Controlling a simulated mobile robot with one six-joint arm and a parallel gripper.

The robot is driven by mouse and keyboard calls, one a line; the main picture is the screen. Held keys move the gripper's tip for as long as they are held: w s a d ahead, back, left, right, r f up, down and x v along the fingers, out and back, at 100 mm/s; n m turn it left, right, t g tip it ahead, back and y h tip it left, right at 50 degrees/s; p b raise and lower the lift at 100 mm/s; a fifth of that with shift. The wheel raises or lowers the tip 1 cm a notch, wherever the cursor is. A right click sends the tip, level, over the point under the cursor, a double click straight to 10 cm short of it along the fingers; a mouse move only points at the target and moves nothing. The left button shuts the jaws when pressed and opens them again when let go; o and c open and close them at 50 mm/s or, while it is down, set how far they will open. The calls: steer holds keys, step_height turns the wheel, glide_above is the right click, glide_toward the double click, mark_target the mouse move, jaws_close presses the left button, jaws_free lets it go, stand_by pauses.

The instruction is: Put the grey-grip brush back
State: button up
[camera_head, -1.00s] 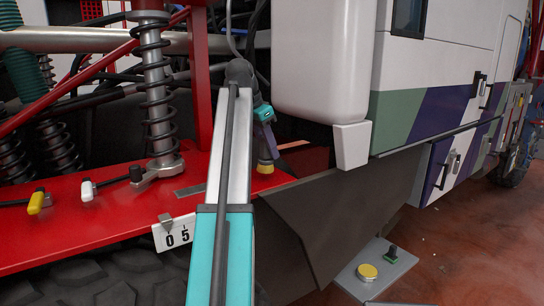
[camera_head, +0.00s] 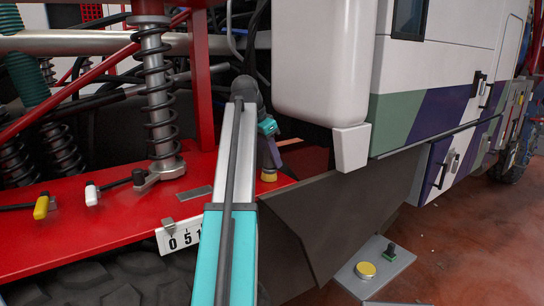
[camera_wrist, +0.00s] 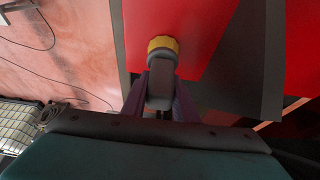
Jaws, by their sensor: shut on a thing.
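The brush shows as a grey grip (camera_wrist: 159,82) with a yellow round end (camera_wrist: 162,44) in the wrist view. My gripper (camera_wrist: 160,97) is shut on the grey grip, with a purple finger on each side. In the head view the brush's yellow end (camera_head: 268,176) points down at the red deck (camera_head: 120,218), near its right end. I cannot tell whether it touches the deck. My gripper hides part of the grip there, and no bristles can be made out.
A yellow-ended piece (camera_head: 41,206) and a white-ended piece (camera_head: 91,194) lie on the deck at left. A coil spring strut (camera_head: 160,100) stands behind. A white tank (camera_head: 318,70) overhangs on the right. A number plate (camera_head: 180,236) hangs at the deck's front edge.

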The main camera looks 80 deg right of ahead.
steer(key=shift+a+f, duration=0.1)
steer(key=shift+f, duration=0.15)
steer(key=o, duration=1.1)
steer(key=shift+c, duration=0.2)
steer(key=shift+f+b, duration=0.15)
steer(key=shift+b, duration=0.15)
steer(key=shift+b+v, duration=0.9)
steer(key=shift+v, duration=0.45)
steer(key=s+b+v, duration=0.1)
steer(key=v, duration=0.6)
step_height(320, 180, up, 4)
steer(key=p, duration=0.5)
glide_above(265, 169)
steer(key=w+a, duration=0.1)
steer(key=shift+w+a, duration=0.15)
steer(key=shift+w, duration=0.05)
